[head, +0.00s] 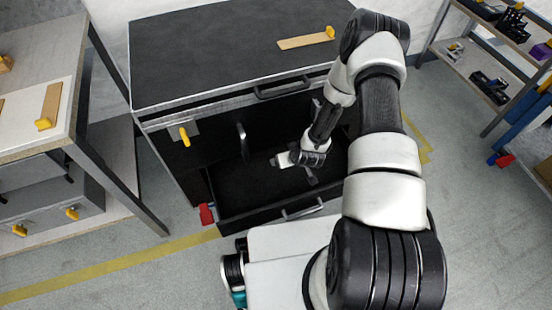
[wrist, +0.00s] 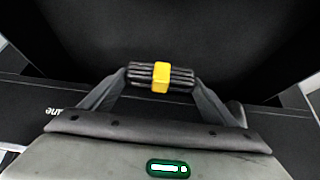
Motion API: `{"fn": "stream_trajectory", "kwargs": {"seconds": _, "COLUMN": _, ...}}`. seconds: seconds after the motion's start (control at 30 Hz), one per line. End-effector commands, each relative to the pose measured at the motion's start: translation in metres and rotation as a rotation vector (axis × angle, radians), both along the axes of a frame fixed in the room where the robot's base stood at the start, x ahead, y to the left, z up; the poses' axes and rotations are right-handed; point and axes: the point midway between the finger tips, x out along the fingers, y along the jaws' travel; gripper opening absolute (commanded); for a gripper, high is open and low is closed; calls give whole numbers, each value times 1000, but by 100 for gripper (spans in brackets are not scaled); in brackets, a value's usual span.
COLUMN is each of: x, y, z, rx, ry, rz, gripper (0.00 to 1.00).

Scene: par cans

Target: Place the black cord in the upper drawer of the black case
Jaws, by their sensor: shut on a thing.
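The black cord (wrist: 140,72) is a small ribbed bundle with a yellow band around its middle. My gripper (wrist: 161,80) is shut on it, one finger at each end of the bundle. In the head view my gripper (head: 311,178) points down over a pulled-out drawer (head: 250,198) of the black case (head: 220,50); the cord cannot be made out there. Dark surfaces lie behind the cord in the wrist view; its height above the drawer floor is unclear. Another handle (head: 283,90) sits higher, just under the case top.
A yellow-ended wooden piece (head: 308,40) lies on the case top. A workbench (head: 40,110) stands at the left and a shelf rack (head: 490,50) at the right. A red item (head: 207,214) is beside the drawer's left corner. My arm covers the case's right side.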

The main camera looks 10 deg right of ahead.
Motion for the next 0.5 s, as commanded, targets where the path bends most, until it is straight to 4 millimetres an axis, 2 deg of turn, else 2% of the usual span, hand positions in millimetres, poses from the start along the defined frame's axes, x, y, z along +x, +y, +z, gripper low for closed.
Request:
{"fn": "stream_trajectory", "kwargs": {"seconds": 0.03, "x": -6, "y": 0, "z": -13, "rx": 2, "ry": 3, "rz": 2, "gripper": 56}}
{"fn": "stream_trajectory", "kwargs": {"seconds": 0.17, "x": -13, "y": 1, "z": -33, "rx": 1, "ry": 1, "rz": 9, "gripper": 56}}
{"fn": "stream_trajectory", "kwargs": {"seconds": 0.3, "x": -14, "y": 1, "z": -62, "rx": 2, "ry": 0, "rz": 10, "gripper": 56}}
{"fn": "stream_trajectory", "kwargs": {"seconds": 0.5, "x": -14, "y": 1, "z": -88, "rx": 1, "ry": -1, "rz": 10, "gripper": 56}}
